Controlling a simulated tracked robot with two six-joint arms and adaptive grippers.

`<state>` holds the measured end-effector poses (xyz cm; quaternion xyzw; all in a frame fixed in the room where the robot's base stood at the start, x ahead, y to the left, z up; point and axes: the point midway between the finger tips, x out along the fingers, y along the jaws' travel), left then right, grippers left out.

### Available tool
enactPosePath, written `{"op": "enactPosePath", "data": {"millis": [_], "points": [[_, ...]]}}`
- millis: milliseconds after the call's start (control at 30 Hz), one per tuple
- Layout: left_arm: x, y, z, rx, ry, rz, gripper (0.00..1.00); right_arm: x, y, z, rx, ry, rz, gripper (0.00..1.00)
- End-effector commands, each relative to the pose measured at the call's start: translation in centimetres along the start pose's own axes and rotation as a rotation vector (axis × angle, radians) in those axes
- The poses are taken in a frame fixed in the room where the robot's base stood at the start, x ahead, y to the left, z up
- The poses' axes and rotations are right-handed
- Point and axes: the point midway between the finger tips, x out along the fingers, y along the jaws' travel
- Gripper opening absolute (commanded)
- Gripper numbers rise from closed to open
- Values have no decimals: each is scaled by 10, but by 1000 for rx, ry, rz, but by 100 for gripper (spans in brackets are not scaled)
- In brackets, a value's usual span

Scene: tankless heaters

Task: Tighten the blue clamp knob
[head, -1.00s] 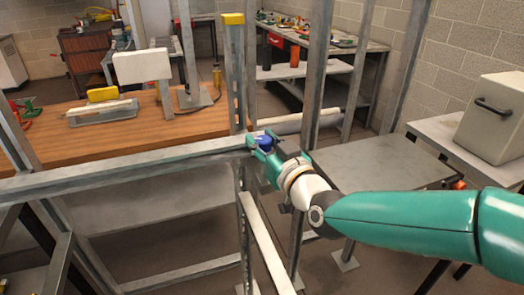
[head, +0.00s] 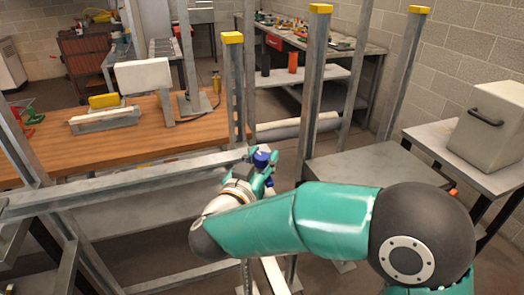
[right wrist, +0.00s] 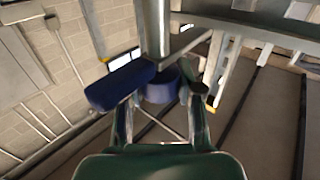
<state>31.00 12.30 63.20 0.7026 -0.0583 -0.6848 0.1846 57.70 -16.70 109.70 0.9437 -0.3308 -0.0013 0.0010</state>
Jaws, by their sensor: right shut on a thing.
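The blue clamp knob (head: 262,157) is at the right end of a horizontal grey metal beam, partly hidden by my gripper. My right gripper (head: 262,172) reaches it from the front and below, with the forearm coming in from the right. In the right wrist view the blue knob (right wrist: 160,86) lies between the two fingers, below a grey metal post, with a long blue part sticking out to the left. The fingers (right wrist: 162,108) are closed against the knob. My left gripper is out of sight.
The horizontal beam (head: 130,182) and upright grey posts, one with a yellow cap (head: 232,38), stand close around the gripper. A wooden bench (head: 115,150) is behind on the left. A grey table (head: 375,165) stands to the right.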

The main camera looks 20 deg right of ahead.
Motion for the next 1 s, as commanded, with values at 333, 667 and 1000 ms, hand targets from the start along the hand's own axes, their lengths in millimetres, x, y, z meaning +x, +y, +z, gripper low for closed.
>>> {"op": "enactPosePath", "data": {"millis": [333, 667, 1000], "points": [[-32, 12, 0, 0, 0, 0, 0, 0, -2, -5, 2, 1, 326, 1], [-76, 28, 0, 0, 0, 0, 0, 0, 0, -8, 0, 1, 581, 1], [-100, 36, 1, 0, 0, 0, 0, 1, 1, -4, 5, 3, 701, 1]]}}
